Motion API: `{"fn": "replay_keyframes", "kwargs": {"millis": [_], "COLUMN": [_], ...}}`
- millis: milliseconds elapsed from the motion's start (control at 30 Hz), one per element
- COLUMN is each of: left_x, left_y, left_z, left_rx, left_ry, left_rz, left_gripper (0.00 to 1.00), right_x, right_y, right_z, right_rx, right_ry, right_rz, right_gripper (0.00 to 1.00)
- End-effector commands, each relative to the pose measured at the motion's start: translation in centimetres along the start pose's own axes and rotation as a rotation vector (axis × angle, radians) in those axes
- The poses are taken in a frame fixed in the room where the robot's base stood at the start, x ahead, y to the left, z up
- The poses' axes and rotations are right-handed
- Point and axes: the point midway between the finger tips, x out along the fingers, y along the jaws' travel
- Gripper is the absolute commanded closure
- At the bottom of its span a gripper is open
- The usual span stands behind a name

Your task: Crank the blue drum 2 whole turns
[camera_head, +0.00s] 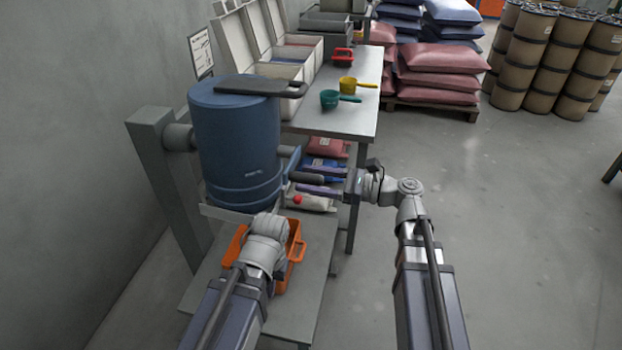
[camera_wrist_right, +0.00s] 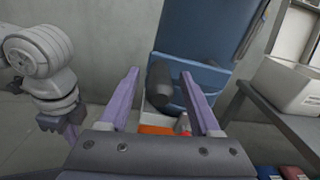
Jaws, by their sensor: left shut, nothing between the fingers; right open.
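The blue drum (camera_head: 235,140) hangs upright on a grey stand, its dark lid arm (camera_head: 262,87) on top. In the right wrist view the drum (camera_wrist_right: 208,50) fills the upper middle. A dark crank grip (camera_wrist_right: 160,82) points toward my right gripper (camera_wrist_right: 160,85), whose purple fingers stand open on either side of it, not closed on it. My right gripper (camera_head: 302,184) reaches in from the right beside the drum. My left gripper (camera_head: 272,218) is shut and empty below the drum's front; its fingers are mostly hidden in the head view. It also shows in the right wrist view (camera_wrist_right: 72,130).
An orange bin (camera_head: 297,243) sits under the drum on a low grey table (camera_head: 300,315). A red knob (camera_head: 297,199) is near both grippers. A bench (camera_head: 350,120) behind holds scoops and pale bins. Open floor lies to the right.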

Motion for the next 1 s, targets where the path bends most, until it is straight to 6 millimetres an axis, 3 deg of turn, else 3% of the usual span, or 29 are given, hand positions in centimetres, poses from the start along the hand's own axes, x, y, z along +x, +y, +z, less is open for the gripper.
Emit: {"fn": "replay_keyframes", "kwargs": {"millis": [267,833,1000], "left_x": [0.00,0.00,0.00], "left_y": [0.00,0.00,0.00], "left_z": [0.00,0.00,0.00], "left_rx": [0.000,0.000,0.000], "left_ry": [0.000,0.000,0.000], "left_rz": [0.000,0.000,0.000], "left_gripper": [1.00,1.00,1.00], "right_x": [0.11,0.09,0.09], "right_y": [-0.01,-0.01,-0.01], "right_z": [0.00,-0.01,-0.01], "right_rx": [0.000,0.000,0.000], "right_ry": [0.000,0.000,0.000], "right_rz": [-0.001,-0.001,-0.001], "right_gripper": [0.36,1.00,1.00]}}
